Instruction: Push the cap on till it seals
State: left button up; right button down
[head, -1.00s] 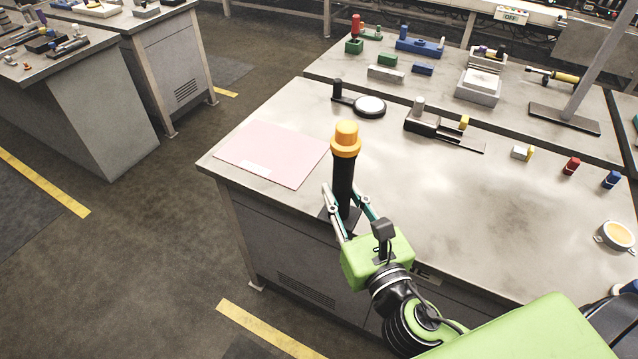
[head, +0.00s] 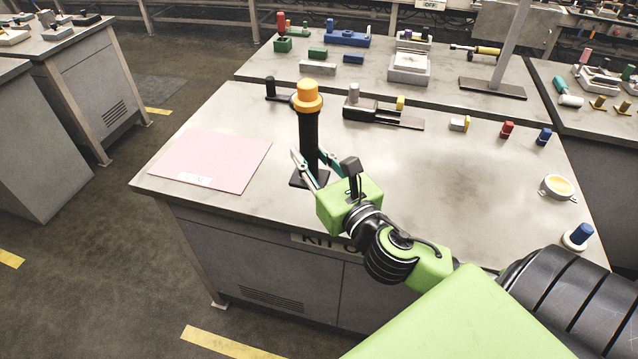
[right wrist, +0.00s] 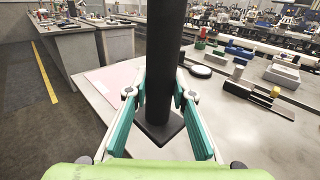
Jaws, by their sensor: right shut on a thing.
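An upright black tube (head: 309,130) stands on a square black base plate (head: 298,180) near the front edge of the table. An orange cap (head: 307,95) with a wider lower rim sits on its top. I cannot tell whether the cap is fully seated. My right gripper (head: 310,163) is shut on the lower part of the tube, below the cap. In the right wrist view its teal fingers lie on either side of the black tube (right wrist: 163,60); the cap is out of that frame. My left gripper is not in view.
A pink sheet (head: 212,160) lies left of the tube. Behind are a black-handled tool (head: 275,92), a dark slide fixture (head: 375,112) and small red (head: 507,130) and blue (head: 544,136) parts. A round cup (head: 557,187) is at the right. The table's middle right is clear.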

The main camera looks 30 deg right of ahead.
jog(key=shift+s+a+r, duration=0.1)
jog(key=shift+a+r, duration=0.05)
jog(key=w+d+f+b, duration=0.1)
jog(key=w+d+f, duration=0.8)
jog(key=w, duration=0.1)
jog(key=shift+f, duration=0.2)
jog(key=shift+w+d+f+b, duration=0.15)
jog(key=shift+f+b, duration=0.1)
jog(key=shift+f, duration=0.7)
jog(key=shift+w+f+b, duration=0.1)
jog(key=shift+f+b, duration=0.15)
jog(key=shift+f, duration=0.7)
